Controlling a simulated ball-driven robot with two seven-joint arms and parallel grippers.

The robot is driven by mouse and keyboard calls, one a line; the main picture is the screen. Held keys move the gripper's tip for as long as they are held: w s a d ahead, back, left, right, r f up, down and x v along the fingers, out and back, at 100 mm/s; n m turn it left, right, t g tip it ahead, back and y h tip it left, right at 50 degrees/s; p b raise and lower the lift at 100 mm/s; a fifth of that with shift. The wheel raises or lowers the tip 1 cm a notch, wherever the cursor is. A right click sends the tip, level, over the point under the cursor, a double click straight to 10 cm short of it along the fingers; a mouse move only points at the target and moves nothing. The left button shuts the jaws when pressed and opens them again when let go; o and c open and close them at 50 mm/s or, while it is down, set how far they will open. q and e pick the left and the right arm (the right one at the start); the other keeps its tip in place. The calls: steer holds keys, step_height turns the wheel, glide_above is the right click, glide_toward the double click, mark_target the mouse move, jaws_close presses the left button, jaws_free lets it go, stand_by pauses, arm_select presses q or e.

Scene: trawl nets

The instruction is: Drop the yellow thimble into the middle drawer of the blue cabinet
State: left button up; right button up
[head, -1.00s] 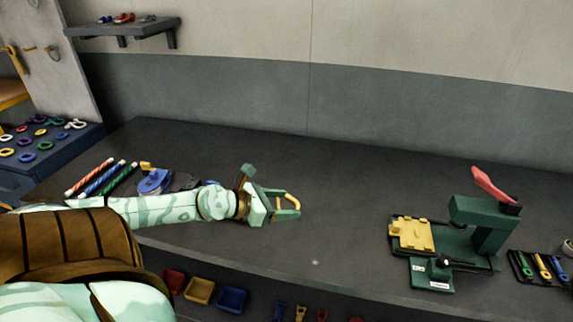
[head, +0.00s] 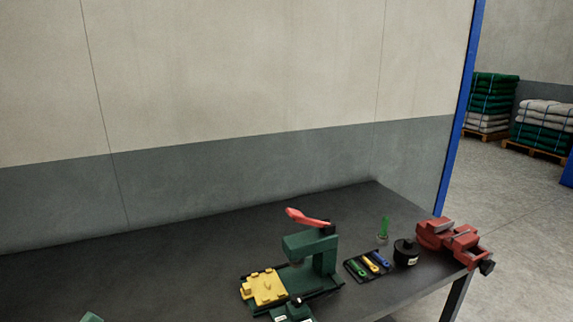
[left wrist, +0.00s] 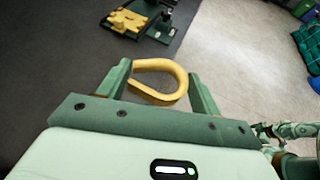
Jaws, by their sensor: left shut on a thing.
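The yellow thimble (left wrist: 182,82) is a teardrop-shaped loop in the left wrist view. My left gripper (left wrist: 160,76) is shut on it, with one green finger on each side. The thimble is held above the floor beside the dark bench. In the head view only a small pale green piece shows at the bottom left edge, and the thimble is out of sight. The blue cabinet and its middle drawer cannot be made out. A blue thing (head: 567,170) is cut off at the right edge of the head view.
On the dark bench (head: 150,265) stand a green press (head: 325,255) with a red lever, a yellow block (head: 263,287), a tool tray (head: 368,265), a black pot (head: 406,252) and a red vise (head: 450,240). Stacked pallets (head: 545,125) stand behind on open floor.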

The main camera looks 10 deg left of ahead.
arm_select(q)
steer(key=d+r+m+g+h, duration=0.1)
steer(key=d+r+m+g, duration=0.1)
steer(key=d+r, duration=0.6)
steer(key=shift+w+d+r+m+h+b, duration=0.3)
steer(key=shift+w+d+r+h+b, duration=0.05)
steer(key=shift+w+d+h+b, duration=0.1)
